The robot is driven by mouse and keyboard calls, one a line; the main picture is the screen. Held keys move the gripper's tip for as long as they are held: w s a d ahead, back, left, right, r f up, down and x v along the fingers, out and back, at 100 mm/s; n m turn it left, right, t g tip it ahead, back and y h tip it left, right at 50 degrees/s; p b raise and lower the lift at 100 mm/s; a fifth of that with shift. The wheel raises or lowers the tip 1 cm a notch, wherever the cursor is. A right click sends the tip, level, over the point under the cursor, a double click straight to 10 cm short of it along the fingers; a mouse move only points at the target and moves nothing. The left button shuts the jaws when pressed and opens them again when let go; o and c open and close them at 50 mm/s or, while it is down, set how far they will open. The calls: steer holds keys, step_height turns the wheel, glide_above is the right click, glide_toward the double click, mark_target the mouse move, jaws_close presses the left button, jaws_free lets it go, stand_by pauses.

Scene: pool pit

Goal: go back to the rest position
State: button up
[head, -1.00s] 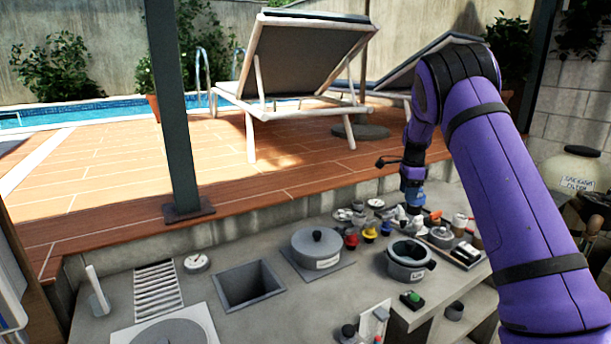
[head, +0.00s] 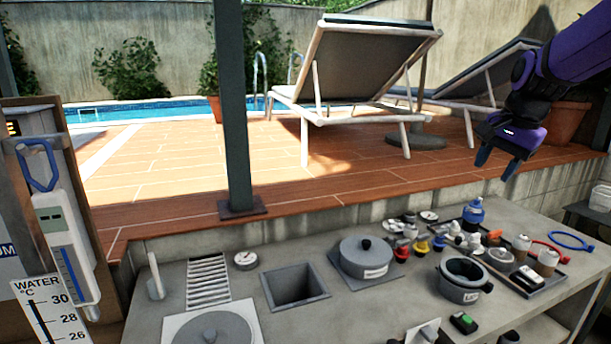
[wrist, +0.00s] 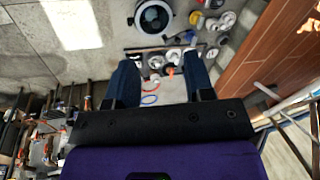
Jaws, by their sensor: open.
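My gripper (head: 496,163) hangs in the air at the upper right of the head view, above the counter's back edge. Its two dark blue fingers point down and stand apart. In the wrist view the gripper (wrist: 161,75) is open, with nothing held between the fingers.
The grey counter (head: 395,312) carries a lidded pot (head: 366,257), an open pot (head: 465,280), a square basin (head: 295,287) and several small fittings. A green post (head: 231,110) rises behind it. Loungers (head: 357,62) stand on the deck.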

steer(key=s+a+n, duration=0.2)
steer(key=s+n, duration=0.1)
steer(key=s, duration=0.5)
steer(key=s+a+n+t, duration=0.1)
steer(key=s+a+n, duration=0.2)
steer(key=s, duration=0.6)
steer(key=s+a+f+n+t+h, duration=0.1)
steer(key=s+n, duration=0.3)
steer(key=s, duration=0.5)
steer(key=shift+s+a+n, duration=0.25)
steer(key=shift+a+n, duration=0.15)
steer(key=shift+a, duration=0.25)
